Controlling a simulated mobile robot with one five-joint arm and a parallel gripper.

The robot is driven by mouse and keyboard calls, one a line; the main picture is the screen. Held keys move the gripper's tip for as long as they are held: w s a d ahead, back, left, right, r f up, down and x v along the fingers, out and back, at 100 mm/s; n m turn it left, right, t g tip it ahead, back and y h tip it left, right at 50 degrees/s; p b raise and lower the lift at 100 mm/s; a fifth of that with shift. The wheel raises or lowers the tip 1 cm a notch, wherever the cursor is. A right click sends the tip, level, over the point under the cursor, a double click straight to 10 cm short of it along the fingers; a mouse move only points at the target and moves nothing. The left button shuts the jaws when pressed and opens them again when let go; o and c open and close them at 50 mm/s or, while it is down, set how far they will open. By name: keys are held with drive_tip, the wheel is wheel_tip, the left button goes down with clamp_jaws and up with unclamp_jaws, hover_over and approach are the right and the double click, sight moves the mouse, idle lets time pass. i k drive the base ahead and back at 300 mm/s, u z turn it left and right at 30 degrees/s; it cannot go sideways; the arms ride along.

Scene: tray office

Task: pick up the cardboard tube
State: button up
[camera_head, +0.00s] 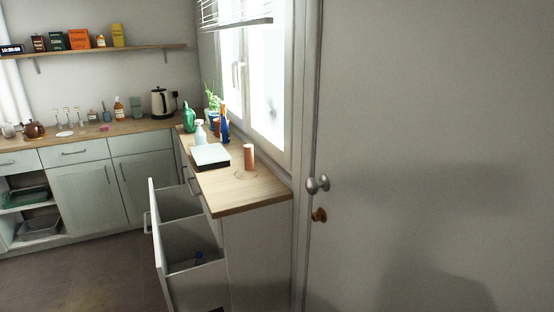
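A brown-orange upright cylinder (249,158), which looks like the cardboard tube, stands on the wooden counter by the window. A thin round outline, perhaps a clear dish, shows around its base. A flat box-like item with a pale top (210,155) lies on the counter just left of it. My gripper is not in view.
The wooden counter (240,193) has a bare front end. Below it, a divided pull-out drawer (190,240) stands open into the room. A grey door (440,130) with a knob (318,184) fills the right. Dark floor (90,275) is clear at left.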

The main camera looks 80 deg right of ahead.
sight(248, 148)
drive_tip(key=z, duration=0.75)
